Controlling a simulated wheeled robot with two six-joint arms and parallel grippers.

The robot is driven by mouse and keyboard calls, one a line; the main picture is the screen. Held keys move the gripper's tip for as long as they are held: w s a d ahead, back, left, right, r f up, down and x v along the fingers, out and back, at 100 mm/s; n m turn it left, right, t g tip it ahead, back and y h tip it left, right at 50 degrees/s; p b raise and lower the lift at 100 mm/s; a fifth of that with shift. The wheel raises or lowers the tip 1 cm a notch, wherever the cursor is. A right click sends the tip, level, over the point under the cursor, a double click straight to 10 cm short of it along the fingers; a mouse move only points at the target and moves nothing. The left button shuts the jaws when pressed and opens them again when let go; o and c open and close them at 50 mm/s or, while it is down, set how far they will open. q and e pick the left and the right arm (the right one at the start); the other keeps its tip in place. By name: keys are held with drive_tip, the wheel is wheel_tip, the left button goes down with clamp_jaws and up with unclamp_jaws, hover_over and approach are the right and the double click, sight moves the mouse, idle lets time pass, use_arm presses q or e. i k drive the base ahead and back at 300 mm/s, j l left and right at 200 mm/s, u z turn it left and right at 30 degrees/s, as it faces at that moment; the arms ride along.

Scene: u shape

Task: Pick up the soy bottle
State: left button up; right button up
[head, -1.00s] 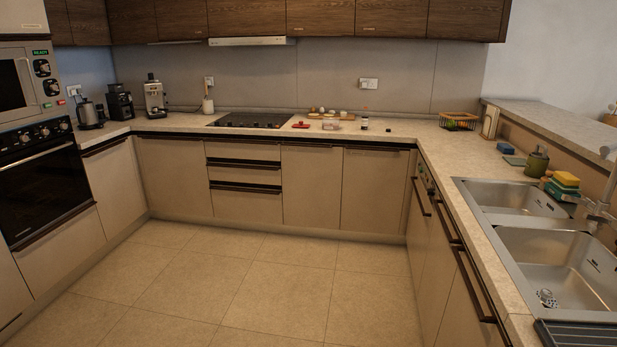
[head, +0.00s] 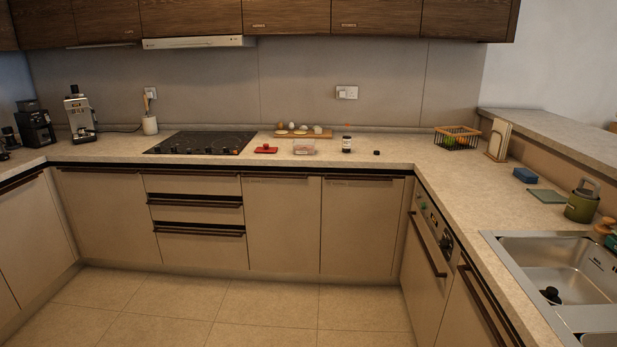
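A small dark bottle with a pale label (head: 346,144), which looks like the soy bottle, stands upright on the back counter (head: 400,160). It is right of a clear container with pinkish contents (head: 304,147). A small black round thing (head: 376,152) lies just to its right. The bottle is far off and its label is too small to read. Neither of my grippers is in view.
A wooden board with several eggs (head: 303,133) lies behind the container. A red item (head: 265,149) and the black cooktop (head: 203,143) are to the left. A wire basket (head: 457,138) and the sink (head: 550,265) are to the right. The floor ahead (head: 250,305) is clear.

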sight(346, 136)
drive_tip(key=i+l, duration=0.2)
drive_tip(key=i, duration=0.35)
drive_tip(key=i+l+z, duration=0.15)
drive_tip(key=i, duration=0.35)
drive_tip(key=i+l, duration=0.25)
drive_tip(key=i, duration=0.3)
drive_tip(key=l+z, duration=0.05)
